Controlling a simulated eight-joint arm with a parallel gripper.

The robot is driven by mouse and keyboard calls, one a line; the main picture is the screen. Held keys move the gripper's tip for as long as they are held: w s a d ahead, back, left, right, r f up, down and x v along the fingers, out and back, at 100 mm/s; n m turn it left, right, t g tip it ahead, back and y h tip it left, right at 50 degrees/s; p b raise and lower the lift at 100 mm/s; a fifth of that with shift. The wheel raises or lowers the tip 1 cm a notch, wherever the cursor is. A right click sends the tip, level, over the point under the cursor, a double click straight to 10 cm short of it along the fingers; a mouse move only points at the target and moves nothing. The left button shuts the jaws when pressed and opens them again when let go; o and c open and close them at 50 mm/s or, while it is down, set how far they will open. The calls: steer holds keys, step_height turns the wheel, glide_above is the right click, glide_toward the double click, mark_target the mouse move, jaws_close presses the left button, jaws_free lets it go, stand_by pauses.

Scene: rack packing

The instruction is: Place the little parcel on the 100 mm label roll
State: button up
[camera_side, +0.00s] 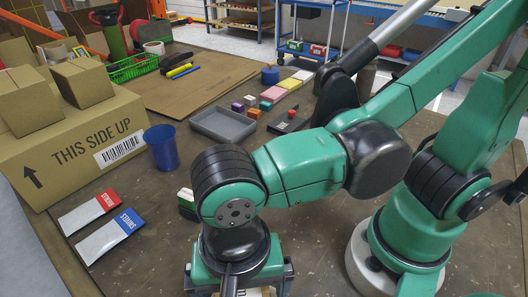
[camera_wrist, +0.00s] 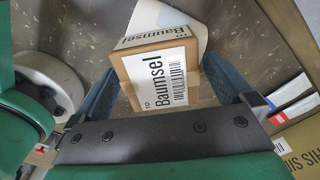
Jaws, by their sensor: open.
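The little parcel (camera_wrist: 152,80) is a brown cardboard box with white "TO Baumsel" labels and a barcode, seen in the wrist view. My gripper (camera_wrist: 160,70) is open, with one blue-grey finger on each side of the parcel. I cannot tell whether the fingers touch it. In the side view my gripper (camera_side: 240,285) points down at the bottom edge, and only a sliver of the parcel shows between its fingers.
A large "THIS SIDE UP" carton (camera_side: 75,140) stands at left with small boxes on it. A blue cup (camera_side: 162,147), a grey tray (camera_side: 222,125) and two flat packets (camera_side: 110,235) lie nearby.

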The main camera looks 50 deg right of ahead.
steer(key=shift+r, duration=0.1)
step_height(320, 180, up, 12)
steer(key=w+d+f+n+t, duration=0.3)
steer(key=w+d, duration=0.3)
steer(key=d, duration=0.4)
steer(key=w+d+f+n+t, duration=0.4)
steer(key=w+d+n, duration=0.2)
steer(key=d, duration=0.4)
steer(key=shift+f, duration=0.25)
